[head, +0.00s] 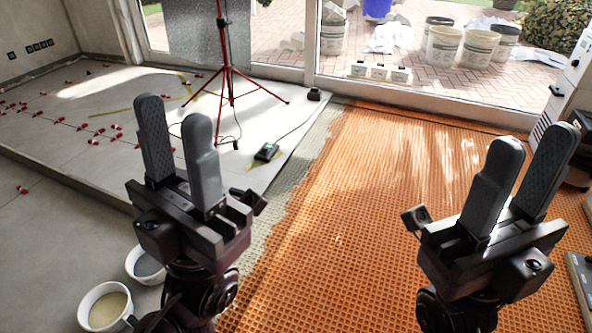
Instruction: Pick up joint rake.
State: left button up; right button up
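I cannot make out a joint rake anywhere in the head view. My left gripper (176,118) is raised at the left of centre, fingers pointing up and apart, with nothing between them. My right gripper (532,142) is raised at the right, its fingers also apart and empty. Both are in front of the floor and touch nothing that I can see. A small dark and green device (267,152) lies at the tiled floor's edge, too small to name for sure.
Large grey tiles (70,105) with red clips lie at left. Orange matting (350,220) covers the middle floor. A red tripod (228,70) stands behind. Two tubs, one beige-filled (106,307) and one grey-filled (146,266), stand at lower left. Buckets (444,46) are beyond the glass.

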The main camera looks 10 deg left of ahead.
aim_at(236, 194)
jog(key=i+z, duration=0.15)
jog(key=i, duration=1.25)
jog(key=i+u, duration=0.45)
jog(key=i+l+u, duration=0.2)
jog(key=u, duration=0.25)
jog(key=i+u, duration=0.2)
jog(key=u, duration=0.25)
jog(key=i+u, duration=0.2)
jog(key=u, duration=0.2)
jog(key=i+l+u, duration=0.2)
jog(key=u, duration=0.25)
jog(key=i+l+u, duration=0.15)
jog(key=u, duration=0.25)
